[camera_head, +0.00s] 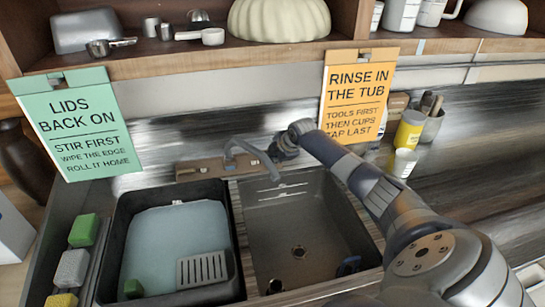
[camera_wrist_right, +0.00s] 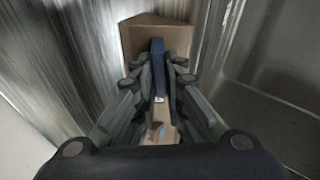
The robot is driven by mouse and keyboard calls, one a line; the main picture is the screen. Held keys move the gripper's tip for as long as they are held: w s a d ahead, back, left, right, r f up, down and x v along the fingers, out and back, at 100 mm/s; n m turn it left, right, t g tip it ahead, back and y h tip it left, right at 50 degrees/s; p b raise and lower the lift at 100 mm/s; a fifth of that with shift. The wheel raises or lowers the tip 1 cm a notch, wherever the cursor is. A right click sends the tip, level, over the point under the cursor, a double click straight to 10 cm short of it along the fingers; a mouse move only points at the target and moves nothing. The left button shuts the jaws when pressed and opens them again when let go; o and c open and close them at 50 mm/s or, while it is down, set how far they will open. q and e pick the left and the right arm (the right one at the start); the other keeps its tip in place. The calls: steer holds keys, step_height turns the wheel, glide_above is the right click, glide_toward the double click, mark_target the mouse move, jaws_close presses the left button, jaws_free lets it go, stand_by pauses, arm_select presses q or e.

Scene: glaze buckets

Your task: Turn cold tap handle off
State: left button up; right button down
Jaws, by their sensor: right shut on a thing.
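The grey tap (camera_head: 248,150) stands on a wooden strip at the back of the sinks, its curved spout reaching out. A dark blue lever handle (camera_wrist_right: 157,55) shows between the fingers in the right wrist view. My right gripper (camera_head: 283,148) is at the right end of the tap strip, its arm coming in from the right. In the right wrist view my right gripper (camera_wrist_right: 157,88) is shut around the blue handle. In the head view the gripper hides most of this handle. My left gripper is not in view.
The left tub (camera_head: 108,285) holds pale water, a green sponge and a grey grate. The right sink (camera_head: 305,225) is mostly empty. An orange sign (camera_head: 352,95) hangs close behind my right arm. A shelf (camera_head: 180,62) runs above.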

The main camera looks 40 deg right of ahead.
steer(key=shift+m, duration=0.6)
steer(key=c, duration=1.7)
jaws_free()
steer(key=shift+o, duration=0.2)
step_height(320, 180, up, 10)
steer(key=shift+d, duration=0.1)
